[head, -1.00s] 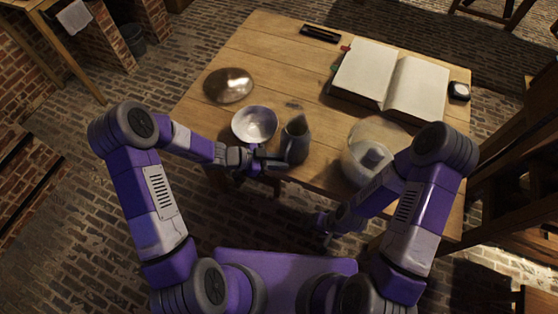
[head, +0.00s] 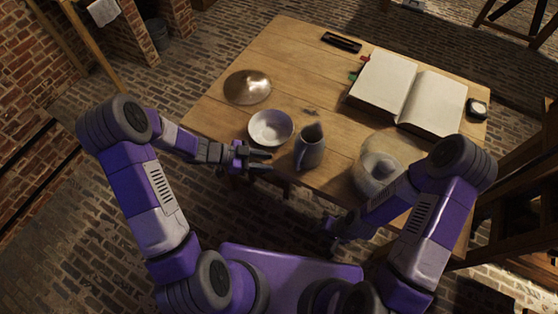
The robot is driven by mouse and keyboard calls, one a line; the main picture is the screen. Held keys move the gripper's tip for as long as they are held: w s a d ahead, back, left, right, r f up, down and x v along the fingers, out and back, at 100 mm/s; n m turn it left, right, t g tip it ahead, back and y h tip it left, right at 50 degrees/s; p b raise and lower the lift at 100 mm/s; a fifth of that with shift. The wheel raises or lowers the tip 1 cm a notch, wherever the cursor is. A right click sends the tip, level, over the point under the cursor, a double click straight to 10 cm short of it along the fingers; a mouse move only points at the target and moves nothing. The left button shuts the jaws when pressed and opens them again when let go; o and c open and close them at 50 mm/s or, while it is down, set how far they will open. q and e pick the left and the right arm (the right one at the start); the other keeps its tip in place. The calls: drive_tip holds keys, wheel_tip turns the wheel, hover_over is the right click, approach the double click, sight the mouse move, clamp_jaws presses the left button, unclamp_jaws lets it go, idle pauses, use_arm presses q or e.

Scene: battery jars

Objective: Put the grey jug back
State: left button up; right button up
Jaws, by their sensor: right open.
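The grey jug (head: 311,150) stands upright on the wooden table (head: 215,115) near its front edge, just right of the white bowl (head: 271,129). My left gripper (head: 268,161) is at the front edge, left of the jug and in front of the bowl. Its two fingers are apart with nothing between them, and a gap shows between the fingertips and the jug. My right gripper (head: 332,228) is low in front of the table, open and away from the jug.
A large glass jar (head: 373,165) stands right of the jug, partly behind my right arm. A metal dish (head: 247,87) lies behind the bowl. An open book (head: 415,92), a dark tray (head: 341,42) and a small dark box (head: 478,108) are farther back. Bare wood lies behind the jug.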

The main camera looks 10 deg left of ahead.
use_arm(q)
wheel_tip(320, 180, down, 8)
drive_tip(key=d+n+t+y, duration=0.25)
drive_tip(key=n+y, duration=0.25)
drive_tip(key=n, duration=0.6)
drive_tip(key=s+f+n+g+y, duration=0.3)
drive_tip(key=s+f+n+g, duration=0.2)
drive_tip(key=s, duration=0.9)
wheel_tip(320, 180, down, 3)
drive_tip(key=shift+s+d+r+n, duration=0.15)
drive_tip(key=shift+s+d+n, duration=0.15)
drive_tip(key=shift+n, duration=0.5)
